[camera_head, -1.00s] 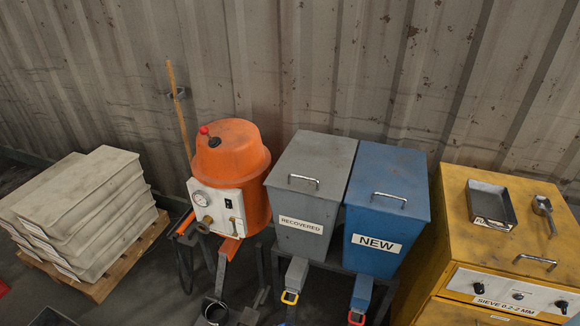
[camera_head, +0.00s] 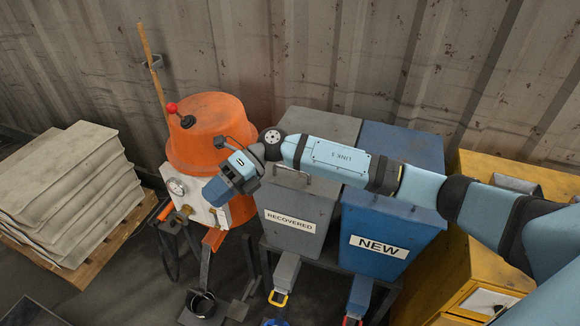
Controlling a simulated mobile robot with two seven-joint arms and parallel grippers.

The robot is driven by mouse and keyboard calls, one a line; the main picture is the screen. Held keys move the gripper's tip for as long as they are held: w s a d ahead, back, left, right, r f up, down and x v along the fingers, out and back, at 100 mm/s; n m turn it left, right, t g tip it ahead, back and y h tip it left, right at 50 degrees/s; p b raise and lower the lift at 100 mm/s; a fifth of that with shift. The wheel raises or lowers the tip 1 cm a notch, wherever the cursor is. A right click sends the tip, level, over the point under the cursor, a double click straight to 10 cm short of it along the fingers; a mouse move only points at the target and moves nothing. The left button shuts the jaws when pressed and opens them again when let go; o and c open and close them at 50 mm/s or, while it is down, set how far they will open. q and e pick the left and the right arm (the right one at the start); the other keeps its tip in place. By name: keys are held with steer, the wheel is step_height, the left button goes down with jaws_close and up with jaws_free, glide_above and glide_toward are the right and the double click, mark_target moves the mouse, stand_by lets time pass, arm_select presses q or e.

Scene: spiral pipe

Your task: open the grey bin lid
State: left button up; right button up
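The grey bin (camera_head: 300,205), labelled RECOVERED, stands between the orange vessel and the blue bin. Its flat grey lid (camera_head: 322,124) is closed, and its metal handle (camera_head: 300,176) shows partly below my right arm, which crosses above the lid. My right gripper (camera_head: 219,190) is left of the lid, in front of the orange vessel in the picture. It points down and left, and its fingertips are too small and dark to tell their opening. I cannot tell its height above the bin or whether it touches anything. My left gripper is not in view.
The orange vessel (camera_head: 209,124) with a gauge and red-knobbed lever is close to my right gripper. The blue bin (camera_head: 385,240), labelled NEW, and a yellow cabinet (camera_head: 462,262) lie under my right arm. Stacked sacks (camera_head: 60,190) sit on a pallet at left.

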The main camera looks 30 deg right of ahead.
steer(key=w+d+r+n+h+b, duration=0.1)
steer(key=w+d+r+h, duration=0.2)
steer(key=d, duration=0.5)
steer(key=w+d+r+t+h, duration=0.1)
steer(key=w+d+h, duration=0.2)
steer(key=d+h, duration=0.35)
steer(key=w+d+r+n+h+b, duration=0.1)
steer(key=w+d+r+h, duration=0.25)
steer(key=d, duration=0.55)
steer(key=shift+t+y, duration=0.3)
steer(key=f, duration=0.4)
steer(key=s+a+f+p, duration=0.1)
steer(key=f, duration=0.4)
steer(key=a+f+p, duration=0.1)
steer(key=f, duration=0.4)
steer(key=shift+s, duration=0.3)
jaws_close()
